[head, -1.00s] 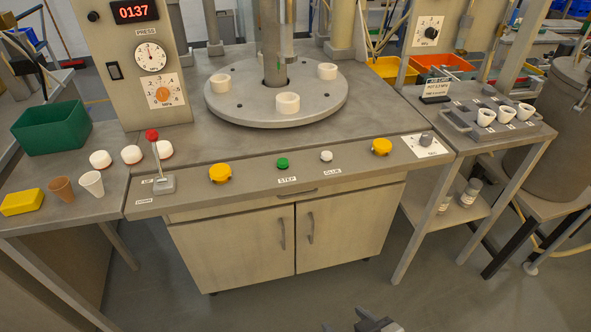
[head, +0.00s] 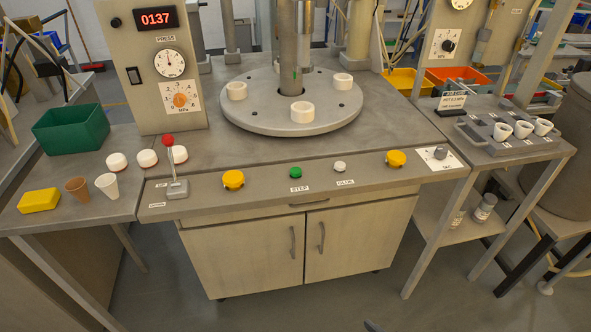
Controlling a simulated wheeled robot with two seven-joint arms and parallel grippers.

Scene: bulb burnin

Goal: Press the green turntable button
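The green button (head: 295,172) sits on the front ledge of the press bench, just above the STEP label (head: 299,188). The round grey turntable (head: 264,119) lies behind it on the bench top and carries white rings, such as the front one (head: 302,112). A small dark piece at the bottom edge of the head view may be part of a gripper, but too little shows to tell which or its state. Neither gripper is near the button.
On the ledge, a yellow button (head: 233,180), a white button (head: 339,166) and another yellow button (head: 396,158) flank the green one. A red-knobbed lever (head: 173,165) stands at left. White cups sit in a rack (head: 508,146) at right. The floor in front is clear.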

